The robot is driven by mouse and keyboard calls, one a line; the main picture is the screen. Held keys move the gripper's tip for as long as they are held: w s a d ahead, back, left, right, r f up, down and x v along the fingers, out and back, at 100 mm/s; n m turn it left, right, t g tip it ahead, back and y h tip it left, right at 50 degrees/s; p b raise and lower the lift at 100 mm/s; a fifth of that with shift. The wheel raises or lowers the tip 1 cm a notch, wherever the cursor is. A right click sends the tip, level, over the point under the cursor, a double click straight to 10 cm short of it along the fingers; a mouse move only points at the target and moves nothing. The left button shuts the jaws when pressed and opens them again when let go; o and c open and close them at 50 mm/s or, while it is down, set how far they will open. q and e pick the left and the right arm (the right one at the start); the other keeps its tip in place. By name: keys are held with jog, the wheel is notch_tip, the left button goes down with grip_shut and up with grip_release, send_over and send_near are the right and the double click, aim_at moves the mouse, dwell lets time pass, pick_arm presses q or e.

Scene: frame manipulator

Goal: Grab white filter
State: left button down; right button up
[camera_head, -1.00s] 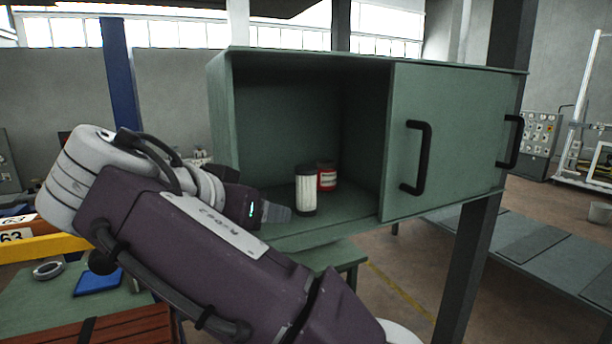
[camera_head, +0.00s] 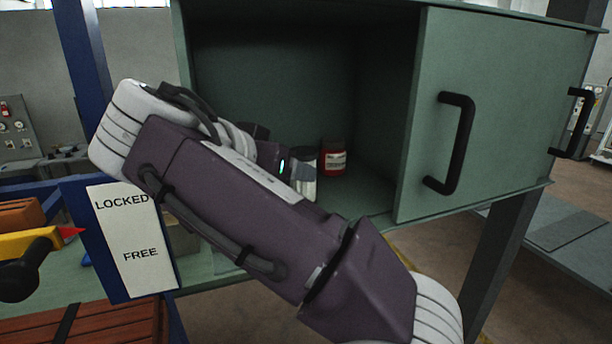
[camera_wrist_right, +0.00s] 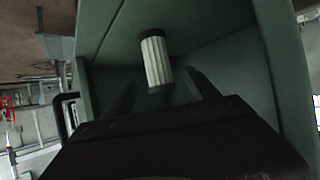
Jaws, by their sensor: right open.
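The white filter (camera_head: 308,191), a ribbed cylinder with dark ends, stands upright inside the green cabinet (camera_head: 300,55). In the head view my right gripper (camera_head: 306,168) reaches in from the left and partly covers it. In the right wrist view the filter (camera_wrist_right: 157,62) shows ahead, between the lines of the two dark fingers. My right gripper (camera_wrist_right: 160,78) is open there, with a gap on each side of the filter and no clear contact. My left gripper is not in view.
A red jar (camera_head: 333,160) with a pale label stands just right of the filter. The cabinet's right side is covered by a sliding door (camera_head: 505,100) with black handles (camera_head: 455,140). A sign reading LOCKED and FREE (camera_head: 135,240) stands at lower left.

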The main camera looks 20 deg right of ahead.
jog(key=shift+x, duration=1)
jog(key=shift+w+d+f, duration=0.15)
jog(key=shift+d, duration=0.1)
jog(key=p+x, duration=0.2)
jog(key=x, duration=0.2)
jog(key=shift+w+d, duration=0.1)
jog(key=shift+d, duration=0.35)
jog(key=shift+w+d+f, duration=0.1)
jog(key=shift+w+f, duration=0.1)
jog(key=shift+f, duration=0.05)
grip_shut()
jog(key=shift+r, duration=0.15)
